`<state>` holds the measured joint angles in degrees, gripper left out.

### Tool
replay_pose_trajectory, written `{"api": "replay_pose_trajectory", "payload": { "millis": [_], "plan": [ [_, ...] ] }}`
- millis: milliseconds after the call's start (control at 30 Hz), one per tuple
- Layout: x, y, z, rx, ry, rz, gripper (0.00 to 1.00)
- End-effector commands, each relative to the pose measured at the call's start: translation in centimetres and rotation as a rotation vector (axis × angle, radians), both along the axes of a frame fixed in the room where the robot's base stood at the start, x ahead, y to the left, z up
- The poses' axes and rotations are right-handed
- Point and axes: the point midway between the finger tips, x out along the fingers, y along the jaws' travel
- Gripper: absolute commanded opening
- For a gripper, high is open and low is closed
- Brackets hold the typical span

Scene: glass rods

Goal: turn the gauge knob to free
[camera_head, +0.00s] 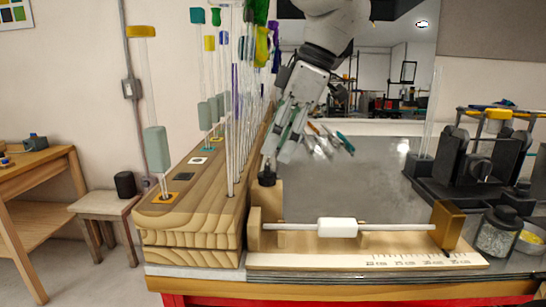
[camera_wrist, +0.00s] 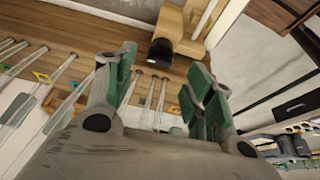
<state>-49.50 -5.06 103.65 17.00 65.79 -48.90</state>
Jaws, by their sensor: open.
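The gauge is a wooden stand (camera_head: 335,243) at the front of the bench, with a printed scale along its front edge. A glass rod with a white sleeve (camera_head: 338,227) lies across it, and a brass-coloured block (camera_head: 447,224) stands at its right end. A small black knob (camera_head: 267,173) sits at the stand's left end. It also shows in the wrist view (camera_wrist: 161,52), just beyond the fingers. My gripper (camera_head: 279,146) is open and empty, just above the knob and apart from it. Its green-padded fingers (camera_wrist: 163,84) are spread wide. I cannot read the knob's setting.
A stepped wooden rack (camera_head: 192,222) with several upright glass rods (camera_head: 229,140) stands close left of my gripper. A dark fixture (camera_head: 470,160) and a glass jar (camera_head: 496,234) are at the right. The grey bench top (camera_head: 350,185) behind the gauge is mostly clear.

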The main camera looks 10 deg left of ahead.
Motion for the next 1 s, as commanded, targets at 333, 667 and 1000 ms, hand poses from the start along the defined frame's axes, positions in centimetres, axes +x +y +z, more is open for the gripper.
{"api": "replay_pose_trajectory", "payload": {
  "millis": [333,667,1000],
  "plan": [
    [-0.1,1.4,-3.8,-0.002,0.001,-0.002,0.53],
    [-0.1,1.5,-3.9,-0.001,-0.001,-0.004,0.41],
    [-0.1,1.5,-3.9,0.0,-0.001,-0.006,0.08]
  ]
}}
